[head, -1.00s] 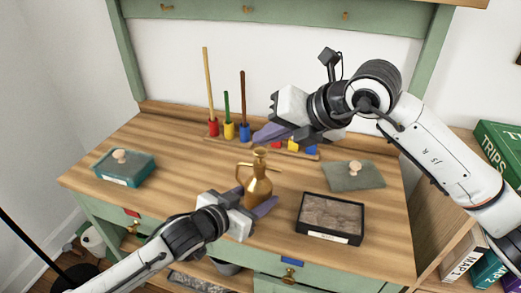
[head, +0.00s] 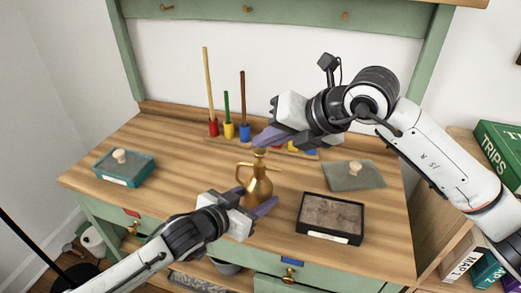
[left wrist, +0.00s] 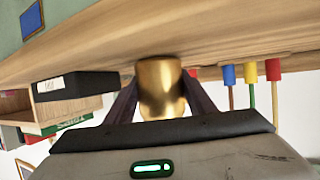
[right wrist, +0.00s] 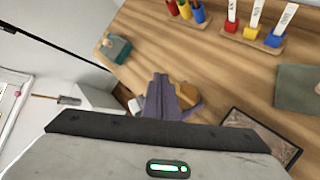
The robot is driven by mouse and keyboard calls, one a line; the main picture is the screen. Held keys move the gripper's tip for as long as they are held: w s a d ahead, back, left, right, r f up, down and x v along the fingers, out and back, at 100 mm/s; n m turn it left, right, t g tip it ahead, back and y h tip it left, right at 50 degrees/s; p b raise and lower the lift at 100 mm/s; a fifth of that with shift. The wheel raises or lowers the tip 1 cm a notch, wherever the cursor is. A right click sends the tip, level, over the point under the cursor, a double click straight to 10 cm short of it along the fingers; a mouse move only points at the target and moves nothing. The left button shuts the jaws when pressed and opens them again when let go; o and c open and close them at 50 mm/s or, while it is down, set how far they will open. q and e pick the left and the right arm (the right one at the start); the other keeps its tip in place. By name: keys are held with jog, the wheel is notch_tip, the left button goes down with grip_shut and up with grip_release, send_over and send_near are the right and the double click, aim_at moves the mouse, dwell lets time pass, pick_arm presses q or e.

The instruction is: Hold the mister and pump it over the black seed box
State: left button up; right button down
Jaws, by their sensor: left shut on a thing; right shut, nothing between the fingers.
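The brass mister (head: 257,183) stands upright between the fingers of my left gripper (head: 258,207), which is shut on its body. Its brass body also shows between the fingers in the left wrist view (left wrist: 160,88). My right gripper (head: 264,140) is shut and empty, with its tips right at the mister's top and partly hiding it. I cannot tell whether they press on it. In the right wrist view the mister (right wrist: 187,94) is partly behind the closed fingers (right wrist: 163,92). The black seed box (head: 327,238), open with brown soil inside, is right of the mister.
A grey-green lid (head: 345,180) with a knob lies behind the black box. A teal box (head: 124,172) with a lid is at the left. Several coloured holders with sticks (head: 229,130) stand at the back, partly behind my right gripper. The bench's left-middle is clear.

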pick_arm(q)
jog(key=shift+r, duration=0.15)
pick_arm(e)
jog(key=shift+f, duration=0.95)
dwell(0.6)
jog(key=shift+r, duration=1.4)
jog(key=shift+s+d+r, duration=0.1)
jog(key=shift+r, duration=2.4)
pick_arm(q)
jog(key=o, duration=1.4)
jog(key=shift+c, duration=0.2)
